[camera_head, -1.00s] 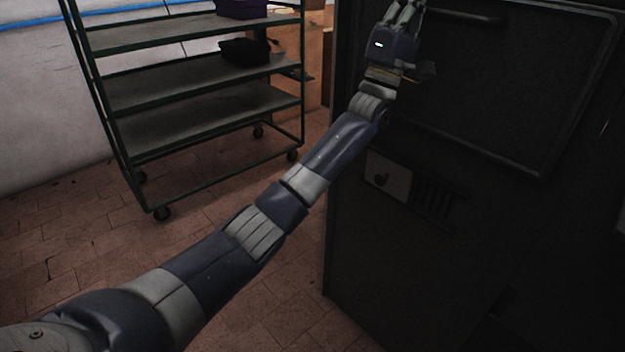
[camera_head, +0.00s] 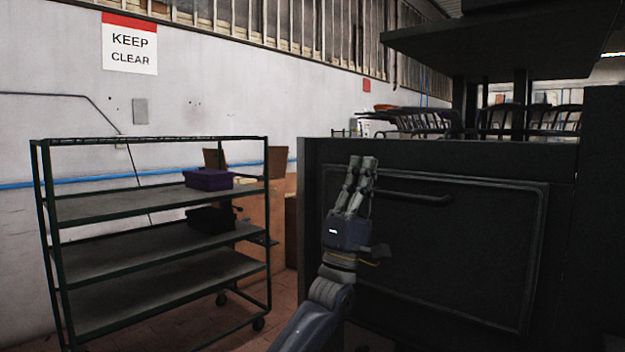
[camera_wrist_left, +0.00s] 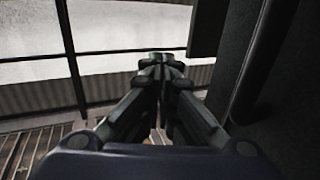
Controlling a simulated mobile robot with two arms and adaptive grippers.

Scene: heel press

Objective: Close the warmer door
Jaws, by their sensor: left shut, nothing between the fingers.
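The warmer door (camera_head: 450,265) is a dark panel with a raised rim on the front of a dark cabinet. It looks flat against the cabinet front; I cannot tell whether a small gap is left. Its bar handle (camera_head: 415,196) runs along the upper part, and a dark bar, likely this handle, shows at the right in the left wrist view (camera_wrist_left: 262,65). My left gripper (camera_head: 362,160) points upward in front of the door's upper left part, left of the handle. Its fingers (camera_wrist_left: 161,62) are together and empty. My right gripper is in neither view.
A green-framed shelf cart (camera_head: 150,255) stands at the left, with a purple box (camera_head: 208,179) and a black item (camera_head: 210,217) on it. A dark overhanging structure (camera_head: 500,42) is above the cabinet. Some brick floor shows between cart and cabinet.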

